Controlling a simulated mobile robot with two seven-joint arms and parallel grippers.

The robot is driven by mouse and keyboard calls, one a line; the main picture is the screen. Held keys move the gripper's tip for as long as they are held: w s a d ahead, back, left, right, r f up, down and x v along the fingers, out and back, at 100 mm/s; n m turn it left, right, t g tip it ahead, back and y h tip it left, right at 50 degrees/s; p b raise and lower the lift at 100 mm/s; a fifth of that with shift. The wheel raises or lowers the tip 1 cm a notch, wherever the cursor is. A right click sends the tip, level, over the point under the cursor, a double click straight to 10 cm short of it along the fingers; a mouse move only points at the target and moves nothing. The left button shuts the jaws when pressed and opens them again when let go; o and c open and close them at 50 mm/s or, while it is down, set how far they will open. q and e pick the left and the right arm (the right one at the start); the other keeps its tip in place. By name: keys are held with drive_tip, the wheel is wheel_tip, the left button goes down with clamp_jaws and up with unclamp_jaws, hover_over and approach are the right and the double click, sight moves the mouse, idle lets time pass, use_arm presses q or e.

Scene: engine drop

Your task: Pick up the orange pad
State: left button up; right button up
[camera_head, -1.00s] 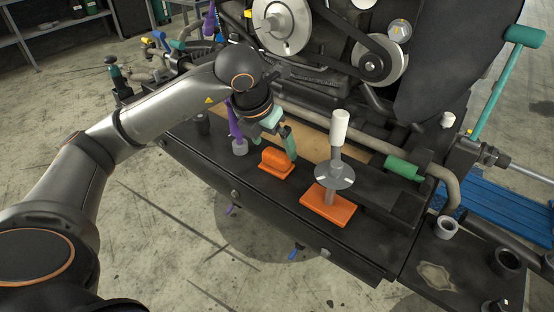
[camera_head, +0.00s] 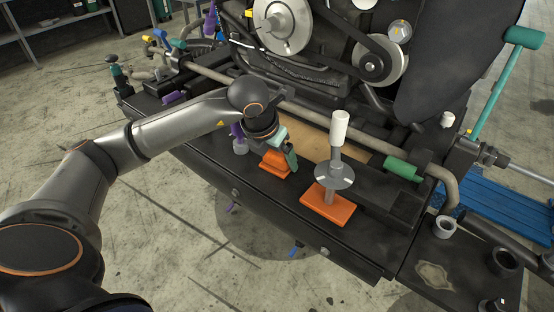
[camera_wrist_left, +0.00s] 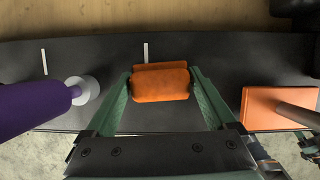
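The orange pad (camera_head: 274,164), a block with a raised grip, lies on the black ledge in front of the engine. It also shows in the left wrist view (camera_wrist_left: 160,82). My left gripper (camera_wrist_left: 161,76) has its green fingers on either side of the pad, with narrow gaps showing beside its raised part. In the head view the left gripper (camera_head: 283,155) is over the pad and hides part of it. My right gripper is not in view.
A flat orange plate (camera_head: 315,207) with a grey post, disc and white handle (camera_head: 339,128) stands to the right of the pad. A purple-handled tool (camera_wrist_left: 35,107) stands to the left. The engine rises behind.

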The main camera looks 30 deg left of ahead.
sight(276, 154)
use_arm(q)
drive_tip(key=c, duration=0.5)
drive_tip(key=shift+r, duration=0.15)
drive_tip(key=shift+r, duration=0.2)
drive_tip(key=r, duration=0.3)
drive_tip(key=shift+s+d+r, duration=0.1)
drive_tip(key=shift+s+r, duration=0.05)
drive_tip(key=shift+s, duration=0.1)
drive_tip(key=s+d+r, duration=0.1)
drive_tip(key=s+r, duration=0.2)
drive_tip(key=s, duration=0.1)
drive_tip(key=s+d+r+b, duration=0.1)
drive_tip(key=s+r, duration=0.2)
drive_tip(key=s, duration=0.1)
drive_tip(key=s+r, duration=0.3)
drive_tip(key=s, duration=0.2)
drive_tip(key=shift+s+d, duration=0.1)
drive_tip(key=shift+d, duration=0.3)
